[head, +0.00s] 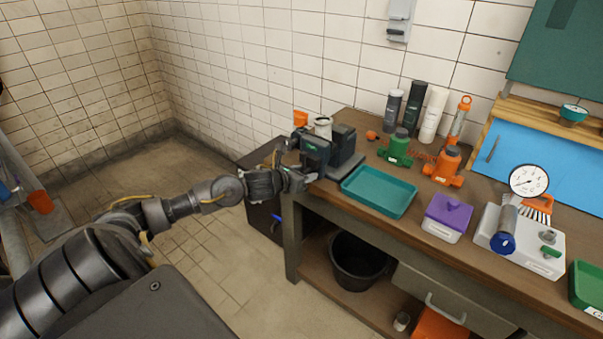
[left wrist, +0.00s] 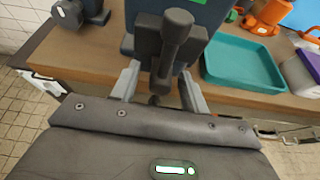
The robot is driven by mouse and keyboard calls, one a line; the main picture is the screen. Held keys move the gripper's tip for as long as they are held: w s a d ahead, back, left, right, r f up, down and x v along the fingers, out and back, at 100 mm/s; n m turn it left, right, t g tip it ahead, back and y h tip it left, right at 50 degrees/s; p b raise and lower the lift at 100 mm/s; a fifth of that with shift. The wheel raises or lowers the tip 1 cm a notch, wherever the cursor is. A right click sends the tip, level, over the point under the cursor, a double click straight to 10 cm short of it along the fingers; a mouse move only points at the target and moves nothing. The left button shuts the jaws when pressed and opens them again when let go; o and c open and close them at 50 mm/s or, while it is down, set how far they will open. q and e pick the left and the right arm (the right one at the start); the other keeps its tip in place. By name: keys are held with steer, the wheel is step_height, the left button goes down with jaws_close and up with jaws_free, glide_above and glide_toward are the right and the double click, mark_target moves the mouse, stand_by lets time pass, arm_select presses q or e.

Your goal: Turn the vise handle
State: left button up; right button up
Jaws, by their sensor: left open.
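The dark blue-grey vise (head: 342,150) is mounted on the left end of the wooden workbench (head: 330,188). In the left wrist view its dark grey handle (left wrist: 175,42) stands roughly upright, with a thick knob at its top end. My left gripper (head: 306,178) is at the front of the vise. In the left wrist view the open fingers of my left gripper (left wrist: 160,92) are on either side of the handle's lower part, with visible gaps. The handle's lowest end is partly hidden between the fingers. My right gripper is not in view.
A teal tray (head: 380,191) lies just right of the vise. Green and orange valve-like parts and several bottles stand behind it. A purple-lidded box (head: 447,218) is farther right. A black bucket (head: 359,262) sits below the bench. The floor left of the bench is open.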

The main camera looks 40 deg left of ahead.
arm_select(q)
steer(key=b+v, duration=0.3)
steer(key=v, duration=0.7)
steer(key=shift+s, duration=0.4)
steer(key=shift+r, duration=0.1)
